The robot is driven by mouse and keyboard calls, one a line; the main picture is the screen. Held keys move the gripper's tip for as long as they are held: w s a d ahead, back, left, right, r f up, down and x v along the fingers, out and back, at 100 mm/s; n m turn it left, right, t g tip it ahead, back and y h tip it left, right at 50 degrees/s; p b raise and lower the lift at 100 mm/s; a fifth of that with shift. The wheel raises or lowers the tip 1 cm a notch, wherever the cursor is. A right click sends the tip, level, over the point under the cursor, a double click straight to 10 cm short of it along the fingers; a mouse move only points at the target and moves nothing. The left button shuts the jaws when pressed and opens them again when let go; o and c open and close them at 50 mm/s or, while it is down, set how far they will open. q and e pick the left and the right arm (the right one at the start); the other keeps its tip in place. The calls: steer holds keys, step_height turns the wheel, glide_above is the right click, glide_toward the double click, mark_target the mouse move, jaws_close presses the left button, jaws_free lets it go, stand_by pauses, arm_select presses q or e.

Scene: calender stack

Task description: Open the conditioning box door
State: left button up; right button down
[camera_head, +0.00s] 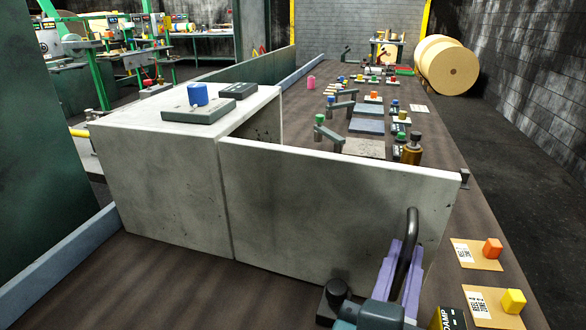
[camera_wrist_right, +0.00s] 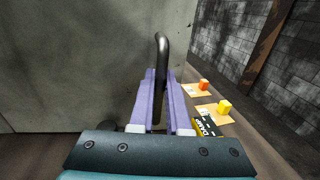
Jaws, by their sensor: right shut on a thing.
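The conditioning box (camera_head: 160,185) is a grey box on the brown bench at the left in the head view. Its door (camera_head: 330,205) stands swung out from the box's right front edge, and part of the dark inside shows behind it. The door also fills the left of the right wrist view (camera_wrist_right: 70,65). A dark curved handle (camera_head: 406,245) sits near the door's free end. My right gripper (camera_head: 402,265), with purple fingers, is shut on the handle, which also shows between the fingers in the right wrist view (camera_wrist_right: 160,75). My left gripper is not in view.
A grey block with a blue knob (camera_head: 198,94) sits on the box top. Orange (camera_head: 492,248) and yellow (camera_head: 513,300) blocks on cards lie right of the door. Several small tools and plates stand behind it. A dark post (camera_head: 465,178) stands by the bench's right edge.

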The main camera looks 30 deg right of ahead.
steer(key=shift+s+a, duration=0.35)
steer(key=shift+a, duration=0.25)
steer(key=c, duration=1.2)
jaws_free()
steer(key=shift+o, duration=0.2)
